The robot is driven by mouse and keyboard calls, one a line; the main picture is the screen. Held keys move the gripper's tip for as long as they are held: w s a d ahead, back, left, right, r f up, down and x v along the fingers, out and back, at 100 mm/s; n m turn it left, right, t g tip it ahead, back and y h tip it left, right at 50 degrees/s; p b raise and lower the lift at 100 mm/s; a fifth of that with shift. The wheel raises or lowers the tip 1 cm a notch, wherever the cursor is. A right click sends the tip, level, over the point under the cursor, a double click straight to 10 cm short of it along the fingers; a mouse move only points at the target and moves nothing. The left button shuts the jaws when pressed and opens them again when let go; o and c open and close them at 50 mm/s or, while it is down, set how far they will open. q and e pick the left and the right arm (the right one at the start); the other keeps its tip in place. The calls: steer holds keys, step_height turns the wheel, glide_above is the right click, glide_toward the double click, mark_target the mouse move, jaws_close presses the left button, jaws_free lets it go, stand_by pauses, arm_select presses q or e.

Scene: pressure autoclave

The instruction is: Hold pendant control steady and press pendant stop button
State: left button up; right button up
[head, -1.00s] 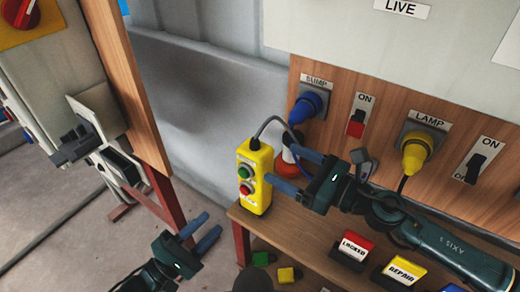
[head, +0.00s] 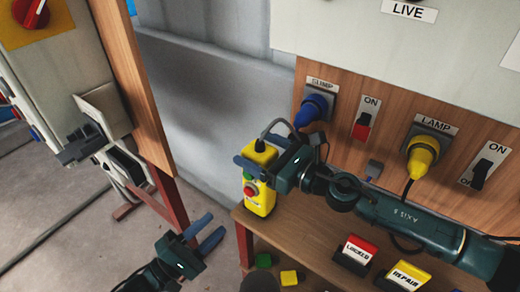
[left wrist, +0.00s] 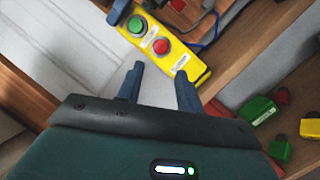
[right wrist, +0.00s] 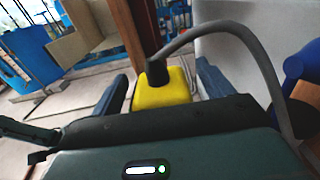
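The yellow pendant control (head: 262,206) stands upright on the wooden bench, with a green button above a red stop button (head: 251,190). In the left wrist view the pendant (left wrist: 180,62) shows its green button and red button (left wrist: 161,46) beyond the fingertips. My right gripper (head: 255,148) is at the pendant's top, its fingers on either side. My left gripper (head: 215,224) is open and empty, left of and below the pendant.
A grey cable loops from the pendant's top toward the blue sump plug (head: 311,110). A yellow lamp plug (head: 421,158) and switches are on the panel to the right. Red and yellow blocks (head: 356,250) stand on the bench. A wooden post (head: 133,95) rises at left.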

arm_select(q)
steer(key=shift+c, duration=0.3)
arm_select(e)
steer(key=c, duration=1.3)
arm_select(q)
jaws_close()
stand_by(0.7)
